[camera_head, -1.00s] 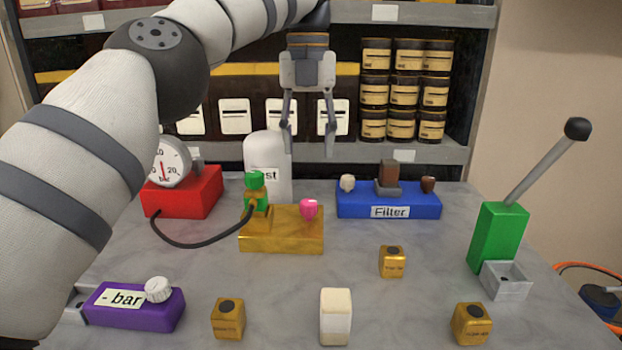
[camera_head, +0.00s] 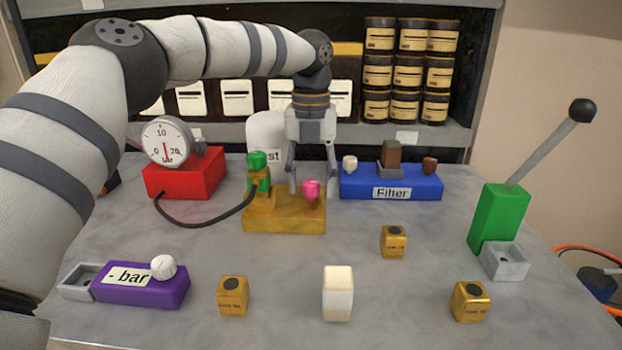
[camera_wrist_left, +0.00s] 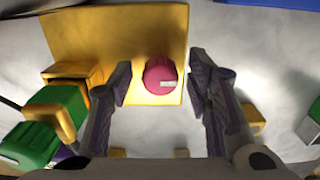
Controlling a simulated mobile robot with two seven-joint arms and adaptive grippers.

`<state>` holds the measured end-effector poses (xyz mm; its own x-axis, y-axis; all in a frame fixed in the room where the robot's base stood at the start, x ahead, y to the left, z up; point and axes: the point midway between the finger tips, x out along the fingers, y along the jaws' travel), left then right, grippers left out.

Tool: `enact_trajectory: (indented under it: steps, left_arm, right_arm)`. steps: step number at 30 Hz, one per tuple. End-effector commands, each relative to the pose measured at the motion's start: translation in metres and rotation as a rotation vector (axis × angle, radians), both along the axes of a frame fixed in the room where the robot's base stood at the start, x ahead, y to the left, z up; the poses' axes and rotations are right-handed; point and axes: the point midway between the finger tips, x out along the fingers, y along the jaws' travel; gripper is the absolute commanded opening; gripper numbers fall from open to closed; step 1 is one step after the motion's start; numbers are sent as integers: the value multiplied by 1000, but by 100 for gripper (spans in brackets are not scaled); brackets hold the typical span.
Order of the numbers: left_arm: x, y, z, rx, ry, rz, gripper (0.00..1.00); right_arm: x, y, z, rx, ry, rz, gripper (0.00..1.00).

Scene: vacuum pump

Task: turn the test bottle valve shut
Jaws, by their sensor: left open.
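The white test bottle (camera_head: 264,130) stands at the back behind a gold block (camera_head: 285,218); its label is partly hidden. The block carries a pink knob (camera_head: 311,187) on its right and a green valve-like fitting (camera_head: 258,175) on its left. I cannot tell which of these is the test bottle valve. My left gripper (camera_head: 311,180) points down, open, with its fingers around the pink knob's position. In the left wrist view the pink knob (camera_wrist_left: 160,75) lies between the open fingertips (camera_wrist_left: 159,84), with gaps on both sides. My right gripper is out of view.
A red gauge block (camera_head: 186,176) stands left, joined by a black hose (camera_head: 195,224) to the green fitting. A blue filter block (camera_head: 390,185) is close on the right. A purple block (camera_head: 140,287), small gold cubes and a white block (camera_head: 338,293) lie in front.

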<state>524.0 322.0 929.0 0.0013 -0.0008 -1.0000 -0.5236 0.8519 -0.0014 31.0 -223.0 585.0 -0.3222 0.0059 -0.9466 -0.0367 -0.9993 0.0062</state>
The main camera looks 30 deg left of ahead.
Motion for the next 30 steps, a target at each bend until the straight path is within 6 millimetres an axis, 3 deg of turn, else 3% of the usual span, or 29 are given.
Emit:
enact_trajectory:
  steps: [2, 6, 8, 20, 30]
  left_arm:
    - [0, 0, 0, 0, 0, 0, 43]
    - [0, 0, 0, 1, 1, 0, 11]
    - [0, 0, 0, 1, 1, 0, 0]
    - [0, 0, 2, 0, 0, -59, 0]
    - [0, -1, 3, 0, -2, -324, 0]
  right_arm:
    - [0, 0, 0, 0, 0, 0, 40]
    - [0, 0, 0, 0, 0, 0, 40]
    - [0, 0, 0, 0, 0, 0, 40]
    - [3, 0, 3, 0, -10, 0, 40]
    - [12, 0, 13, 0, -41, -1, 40]
